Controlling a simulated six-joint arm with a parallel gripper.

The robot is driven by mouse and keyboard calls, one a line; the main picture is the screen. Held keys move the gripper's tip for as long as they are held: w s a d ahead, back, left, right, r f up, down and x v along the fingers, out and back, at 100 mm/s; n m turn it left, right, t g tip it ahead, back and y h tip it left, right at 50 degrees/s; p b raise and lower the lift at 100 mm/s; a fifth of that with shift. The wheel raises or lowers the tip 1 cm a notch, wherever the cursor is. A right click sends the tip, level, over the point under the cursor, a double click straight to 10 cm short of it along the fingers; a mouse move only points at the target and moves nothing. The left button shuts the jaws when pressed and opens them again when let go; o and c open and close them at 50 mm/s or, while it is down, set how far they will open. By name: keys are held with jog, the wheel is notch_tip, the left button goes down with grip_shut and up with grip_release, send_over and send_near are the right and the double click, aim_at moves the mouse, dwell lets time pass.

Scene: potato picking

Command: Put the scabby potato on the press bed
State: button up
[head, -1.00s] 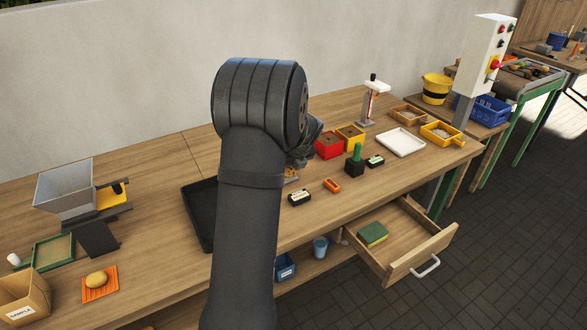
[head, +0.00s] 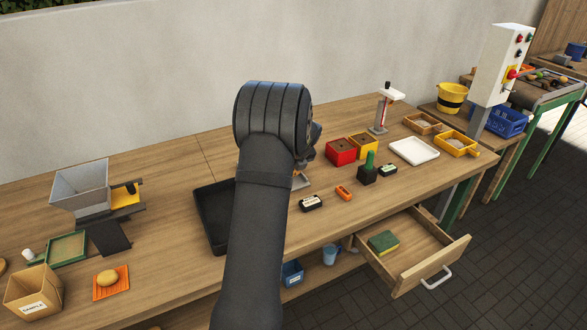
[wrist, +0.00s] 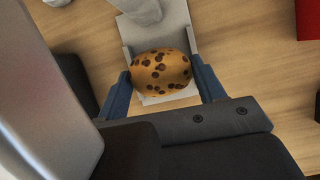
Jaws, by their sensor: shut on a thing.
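The scabby potato (wrist: 160,72), tan with dark brown spots, is between the two blue fingers of my gripper (wrist: 160,68) in the wrist view. The gripper is shut on it. Under and behind the potato is a pale grey plate (wrist: 180,36) that looks like the press bed, with a rounded grey part at its far end. I cannot tell whether the potato touches the plate. In the head view my arm hides the potato and most of the gripper; a small grey piece (head: 301,181) shows beside the arm.
A black tray (head: 206,222) lies left of my arm. Red (head: 341,152) and yellow (head: 362,146) boxes stand to the right, near a green-topped black block (head: 367,172). A plain potato (head: 107,278) rests on an orange mat far left. The front drawer (head: 440,262) is open.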

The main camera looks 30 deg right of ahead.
jog(key=o, duration=1.1)
jog(key=shift+r, duration=0.1)
jog(key=v, duration=1.7)
jog(key=shift+r, duration=0.15)
jog(key=x, duration=1.7)
jog(key=shift+f, duration=0.35)
jog(key=shift+s+r, duration=0.3)
jog(key=shift+s, duration=0.15)
